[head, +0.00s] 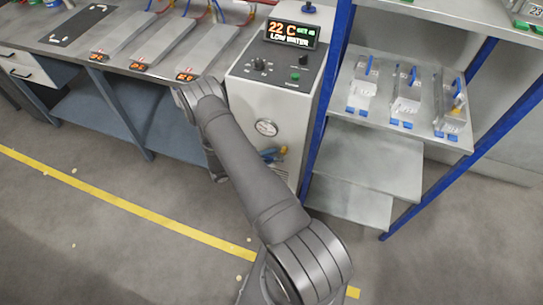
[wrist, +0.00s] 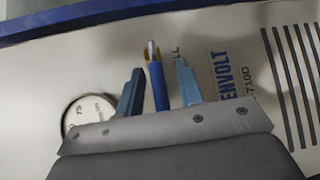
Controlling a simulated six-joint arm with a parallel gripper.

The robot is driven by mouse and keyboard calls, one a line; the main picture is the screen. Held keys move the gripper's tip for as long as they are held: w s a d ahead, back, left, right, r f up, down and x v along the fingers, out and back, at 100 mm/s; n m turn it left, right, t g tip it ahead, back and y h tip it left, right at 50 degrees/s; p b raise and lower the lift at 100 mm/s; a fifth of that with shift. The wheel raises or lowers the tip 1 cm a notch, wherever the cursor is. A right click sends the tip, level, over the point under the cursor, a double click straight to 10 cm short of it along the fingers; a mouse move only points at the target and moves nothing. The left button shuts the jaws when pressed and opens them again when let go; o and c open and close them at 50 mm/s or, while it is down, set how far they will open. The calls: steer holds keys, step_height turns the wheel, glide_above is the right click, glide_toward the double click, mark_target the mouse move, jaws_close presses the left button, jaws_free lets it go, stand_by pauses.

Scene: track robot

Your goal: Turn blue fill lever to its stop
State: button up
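The blue fill lever (wrist: 159,88) shows in the wrist view as a narrow blue handle with a metal and tan end, against the light front panel. My gripper (wrist: 159,66) has its two blue-grey fingers on either side of the lever, with a small gap on each side. In the head view, small blue parts (head: 270,154) show low on the front of the light cabinet (head: 284,105), beside my arm. They are too small there to tell lever from fingers. My arm hides part of that area.
A round gauge (wrist: 88,113) sits left of the fingers. The cabinet display (head: 290,33) reads 22 C and LOW WATER. A blue-framed shelf rack (head: 365,165) stands close on the right, a workbench (head: 110,60) on the left.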

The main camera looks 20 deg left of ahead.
steer(key=shift+w+d, duration=0.15)
steer(key=shift+d, duration=0.05)
jaws_close()
steer(key=shift+f, duration=0.1)
steer(key=f+n+t+h, duration=0.1)
steer(key=n+t+h, duration=0.1)
steer(key=shift+d+f+n, duration=0.15)
steer(key=shift+f+n, duration=0.05)
steer(key=shift+n, duration=0.2)
steer(key=shift+d+f+n+t+h, duration=0.15)
steer(key=shift+f+n+t, duration=0.05)
steer(key=shift+n+t, duration=0.5)
steer(key=shift+d+f+n+t+h, duration=0.2)
steer(key=shift+n+t, duration=0.3)
steer(key=shift+n, duration=0.35)
steer(key=shift+d+f+n+t+h, duration=0.1)
steer(key=shift+f+n+t+h, duration=0.05)
steer(key=shift+n+t, duration=0.55)
